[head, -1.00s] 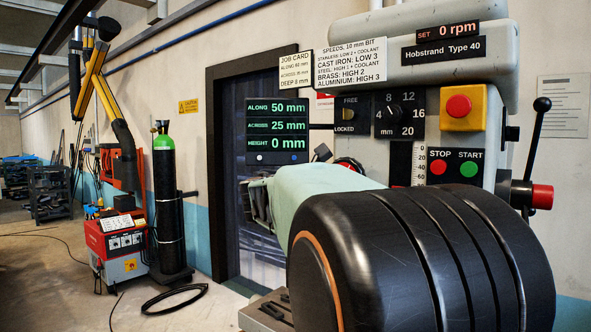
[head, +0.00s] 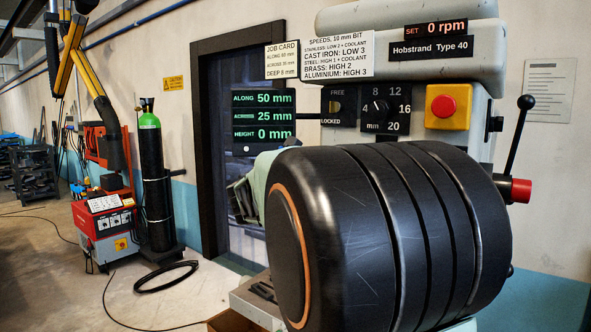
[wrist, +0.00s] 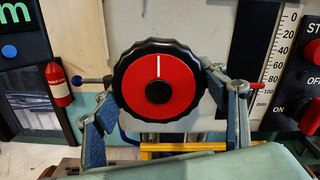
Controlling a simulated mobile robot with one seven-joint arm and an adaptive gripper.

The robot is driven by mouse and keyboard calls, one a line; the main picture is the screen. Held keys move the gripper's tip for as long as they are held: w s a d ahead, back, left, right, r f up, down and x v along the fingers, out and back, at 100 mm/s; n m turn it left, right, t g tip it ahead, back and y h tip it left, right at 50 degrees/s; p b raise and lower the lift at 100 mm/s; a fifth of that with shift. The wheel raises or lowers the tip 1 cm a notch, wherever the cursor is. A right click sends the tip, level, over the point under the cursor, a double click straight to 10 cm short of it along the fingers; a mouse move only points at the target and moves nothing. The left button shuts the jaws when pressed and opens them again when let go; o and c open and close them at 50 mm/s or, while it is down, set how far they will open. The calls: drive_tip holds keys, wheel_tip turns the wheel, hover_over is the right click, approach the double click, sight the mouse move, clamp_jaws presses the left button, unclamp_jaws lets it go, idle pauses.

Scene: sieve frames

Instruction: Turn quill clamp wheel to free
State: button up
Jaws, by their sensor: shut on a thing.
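The quill clamp wheel (wrist: 158,103) has a red face, a black knurled rim and a black hub. Its white line points straight up in the wrist view. My gripper (wrist: 158,75) is shut on the wheel, with one blue-padded finger at each side of the rim. In the head view my gripper (head: 243,200) shows only in part, and my black arm hides the wheel. A black FREE/LOCKED plate (head: 337,106) has FREE at the top and LOCKED at the bottom. Its small brass-coloured mark is too small to read surely.
The drill head (head: 420,62) reads 0 rpm. A size dial (head: 384,108) and a yellow-backed red stop button (head: 442,106) sit on its front. A feed lever (head: 519,137) juts out at right. A red lever tip (wrist: 257,171) is right of the wheel.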

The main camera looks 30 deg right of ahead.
drive_tip(key=o, duration=1.2)
drive_tip(key=shift+v, duration=3.8)
